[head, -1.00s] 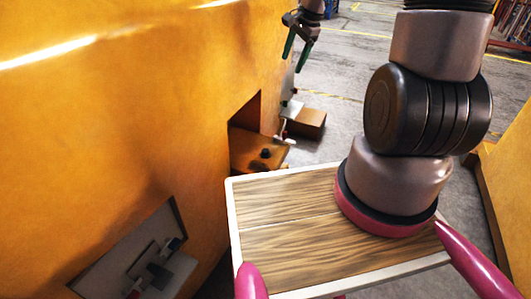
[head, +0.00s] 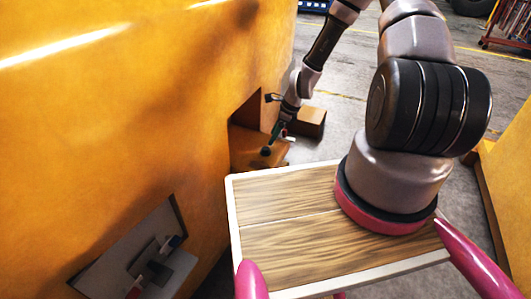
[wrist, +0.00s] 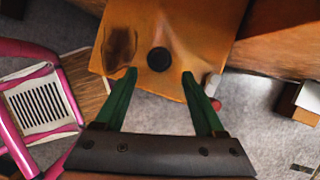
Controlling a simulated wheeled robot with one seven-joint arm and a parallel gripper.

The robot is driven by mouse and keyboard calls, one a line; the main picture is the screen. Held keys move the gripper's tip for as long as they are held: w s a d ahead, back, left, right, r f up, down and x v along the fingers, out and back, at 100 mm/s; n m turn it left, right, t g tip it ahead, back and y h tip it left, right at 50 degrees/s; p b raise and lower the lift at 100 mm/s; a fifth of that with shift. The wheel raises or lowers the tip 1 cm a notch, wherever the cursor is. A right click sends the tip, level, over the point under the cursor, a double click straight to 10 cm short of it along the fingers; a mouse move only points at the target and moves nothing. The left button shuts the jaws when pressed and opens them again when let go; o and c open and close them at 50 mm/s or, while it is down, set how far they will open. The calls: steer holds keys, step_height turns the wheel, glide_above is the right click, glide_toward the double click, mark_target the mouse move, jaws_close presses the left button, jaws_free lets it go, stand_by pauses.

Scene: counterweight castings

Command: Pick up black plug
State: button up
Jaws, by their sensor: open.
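The black plug (wrist: 159,59) is a small round dark piece on an orange ledge (wrist: 205,25). In the head view the plug (head: 266,151) shows small on the ledge (head: 243,150), at the opening in the orange casting. My gripper (wrist: 159,74) is open, with green fingers pointing toward the ledge. In the wrist view the plug lies just beyond the fingertips, centred between them. Nothing is between the fingers. In the head view my gripper (head: 276,132) is above and beside the plug, partly covering the ledge. The remaining height above it is hard to judge.
A dark patch (wrist: 120,47) marks the ledge left of the plug. A white piece (wrist: 212,84) with a red part sits by the right finger. A brown box (head: 310,122) stands right of the ledge. The orange casting wall (head: 130,120) rises closely on the left.

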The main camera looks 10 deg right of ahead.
mark_target(265, 148)
steer(key=x, duration=0.7)
steer(key=shift+a+f, duration=0.1)
steer(key=shift+a, duration=0.1)
jaws_close()
